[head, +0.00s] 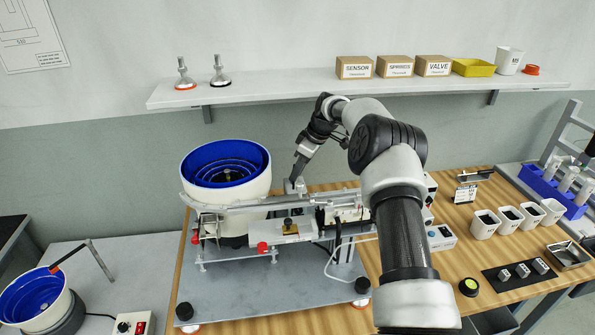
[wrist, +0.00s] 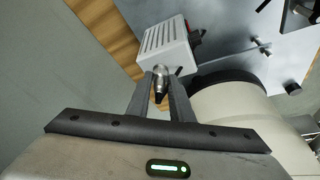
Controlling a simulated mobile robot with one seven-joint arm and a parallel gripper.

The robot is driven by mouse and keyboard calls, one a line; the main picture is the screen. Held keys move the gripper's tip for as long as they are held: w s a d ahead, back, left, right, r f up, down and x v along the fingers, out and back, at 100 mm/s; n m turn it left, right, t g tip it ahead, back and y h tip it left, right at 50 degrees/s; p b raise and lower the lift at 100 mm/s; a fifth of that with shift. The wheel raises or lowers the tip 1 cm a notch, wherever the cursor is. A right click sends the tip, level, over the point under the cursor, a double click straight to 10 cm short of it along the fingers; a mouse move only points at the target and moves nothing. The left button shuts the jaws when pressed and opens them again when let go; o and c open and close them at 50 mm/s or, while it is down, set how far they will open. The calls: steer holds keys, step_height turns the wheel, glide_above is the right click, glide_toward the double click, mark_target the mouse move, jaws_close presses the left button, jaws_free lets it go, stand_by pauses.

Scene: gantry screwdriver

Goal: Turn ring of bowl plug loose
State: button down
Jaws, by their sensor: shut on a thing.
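In the wrist view a silver, round plug with a ring (wrist: 160,74) sticks out of the face of a light grey vented box (wrist: 165,45). The plug's dark rear end points toward my palm. My gripper (wrist: 160,88) has one finger on each side of the plug and is shut on its ring. In the head view my gripper (head: 296,180) reaches down behind the rail, right of the blue-lined feeder bowl (head: 225,149). The plug is too small or hidden to make out there.
The white bowl body (wrist: 235,115) stands close to the right of my fingers in the wrist view. A feed rail (head: 260,203) runs in front of my gripper. A wall shelf (head: 300,88) with boxes hangs above. White cups (head: 510,218) stand on the right.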

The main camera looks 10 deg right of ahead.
stand_by(0.3)
steer(key=c, duration=1.6)
jaws_free()
steer(key=shift+o, duration=0.2)
steer(key=v, duration=0.7)
steer(key=shift+r, duration=0.3)
